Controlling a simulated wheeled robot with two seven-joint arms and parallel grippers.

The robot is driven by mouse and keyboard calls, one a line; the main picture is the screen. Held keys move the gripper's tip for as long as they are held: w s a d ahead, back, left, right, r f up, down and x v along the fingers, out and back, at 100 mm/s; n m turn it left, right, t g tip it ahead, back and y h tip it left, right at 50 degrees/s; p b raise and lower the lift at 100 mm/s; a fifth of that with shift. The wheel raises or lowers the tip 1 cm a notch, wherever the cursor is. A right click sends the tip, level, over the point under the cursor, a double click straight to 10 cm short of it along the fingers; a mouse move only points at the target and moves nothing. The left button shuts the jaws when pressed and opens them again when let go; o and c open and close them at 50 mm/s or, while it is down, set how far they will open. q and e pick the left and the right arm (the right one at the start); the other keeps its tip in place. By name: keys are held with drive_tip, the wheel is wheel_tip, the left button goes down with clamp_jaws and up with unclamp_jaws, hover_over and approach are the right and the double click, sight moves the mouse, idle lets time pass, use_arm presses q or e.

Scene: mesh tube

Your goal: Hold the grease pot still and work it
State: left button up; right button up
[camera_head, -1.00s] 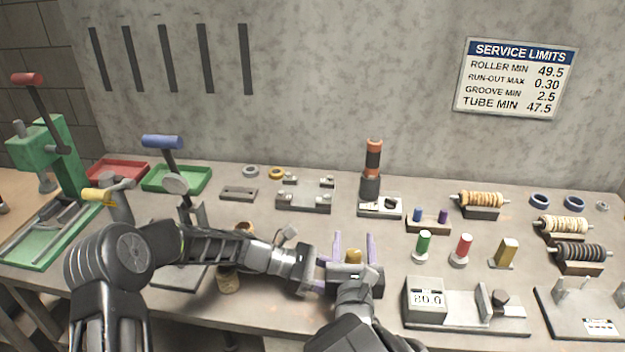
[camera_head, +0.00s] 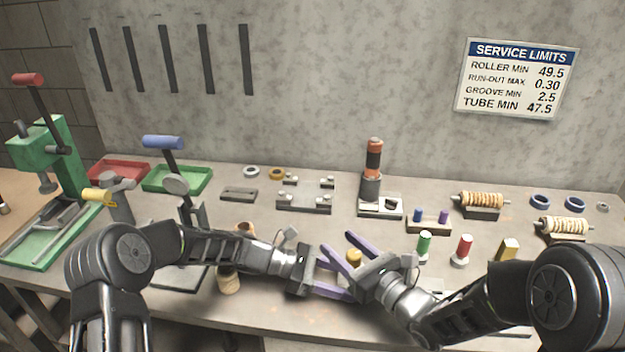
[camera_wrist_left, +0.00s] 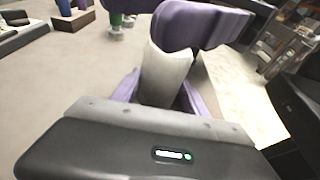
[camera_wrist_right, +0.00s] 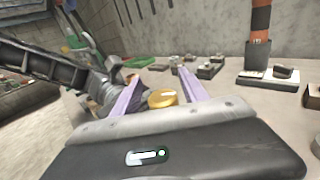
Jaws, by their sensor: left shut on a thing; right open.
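The grease pot has a grey body (camera_wrist_left: 165,75) and a gold cap (camera_wrist_right: 162,97); the cap also shows in the head view (camera_head: 354,256). My left gripper (camera_head: 338,275) comes in from the left and is shut on the pot's body, low down. My right gripper (camera_head: 336,241) is open, its purple fingers pointing up and left in the head view, on either side of the cap. In the left wrist view, a purple finger of the right gripper crosses above the pot. The pot's base is hidden.
Behind stand a tan roller (camera_head: 480,199), a small block with pegs (camera_head: 428,226), a green cylinder (camera_head: 424,243) and a red one (camera_head: 463,247). A lever press with a blue handle (camera_head: 162,142) stands left. My right arm covers the bench's front right.

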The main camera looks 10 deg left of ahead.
drive_tip(key=shift+f+n+g+y, duration=0.15)
drive_tip(key=shift+n+g+y, duration=0.3)
drive_tip(key=shift+g, duration=0.25)
drive_tip(key=s+d+n+g+y, duration=0.35)
drive_tip(key=d+n+g, duration=0.35)
drive_tip(key=d+g, duration=0.35)
drive_tip(key=w+a+r+m+t+h, duration=0.1)
drive_tip(key=w+a+r+m+t, duration=0.1)
drive_tip(key=w+a+r+t, duration=0.2)
drive_tip(key=w+a+r+m+t+h, duration=0.1)
drive_tip(key=w+a+r+m+t, duration=0.2)
drive_tip(key=w+a, duration=0.7)
drive_tip(key=a+r+t, duration=0.2)
drive_tip(key=a+t, duration=0.2)
drive_tip(key=shift+w+a+r+h, duration=0.2)
drive_tip(key=shift+a+h, duration=0.1)
drive_tip(key=shift+h, duration=0.1)
drive_tip(key=shift+t, duration=0.25)
